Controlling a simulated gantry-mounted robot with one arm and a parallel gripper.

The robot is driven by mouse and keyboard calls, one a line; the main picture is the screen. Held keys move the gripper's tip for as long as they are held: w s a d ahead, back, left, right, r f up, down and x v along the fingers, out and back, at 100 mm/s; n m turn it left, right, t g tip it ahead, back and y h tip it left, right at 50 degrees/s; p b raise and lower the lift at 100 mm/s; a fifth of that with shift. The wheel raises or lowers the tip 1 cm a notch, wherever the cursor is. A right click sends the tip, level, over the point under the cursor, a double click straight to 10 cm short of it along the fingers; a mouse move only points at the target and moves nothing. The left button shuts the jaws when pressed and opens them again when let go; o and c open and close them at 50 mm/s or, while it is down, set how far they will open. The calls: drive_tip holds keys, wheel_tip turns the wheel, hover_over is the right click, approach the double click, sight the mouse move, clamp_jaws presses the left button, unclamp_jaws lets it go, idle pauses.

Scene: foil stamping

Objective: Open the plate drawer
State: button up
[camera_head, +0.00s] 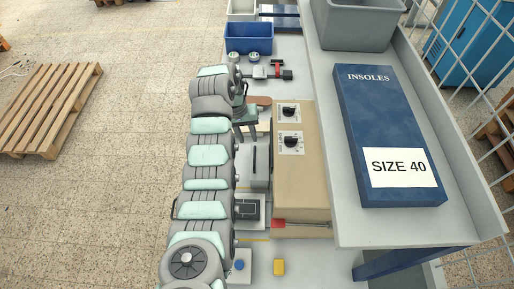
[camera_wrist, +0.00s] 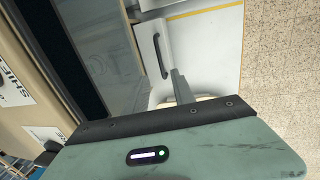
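A light panel (camera_wrist: 205,45) with a dark bar handle (camera_wrist: 161,55) shows in the wrist view; it looks like the drawer front, but I cannot tell how far it is open. In the head view, a dark upright bar (camera_head: 254,160) on a grey block beside the beige machine (camera_head: 300,185) may be the same handle. My gripper (camera_head: 248,122) is above the machine's left side, partly hidden by my arm. In the wrist view, one grey finger (camera_wrist: 180,87) points toward the panel, close to the handle's lower end and apparently apart from it. The other finger is not distinguishable.
Blue insoles box (camera_head: 385,110) lies on the grey shelf (camera_head: 352,228) at right. A blue bin (camera_head: 249,42) stands at the back. Open floor (camera_head: 120,215) is at left.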

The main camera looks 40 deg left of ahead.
drive_tip(key=f, duration=0.2)
drive_tip(key=d+f, duration=0.1)
drive_tip(key=f, duration=0.2)
drive_tip(key=f+p, duration=0.1)
drive_tip(key=f, duration=0.1)
drive_tip(key=shift+w+d+f, duration=0.15)
drive_tip(key=shift+w+f, duration=0.45)
drive_tip(key=shift+f, duration=0.75)
drive_tip(key=shift+c, duration=0.5)
clamp_jaws()
drive_tip(key=shift+d, duration=0.1)
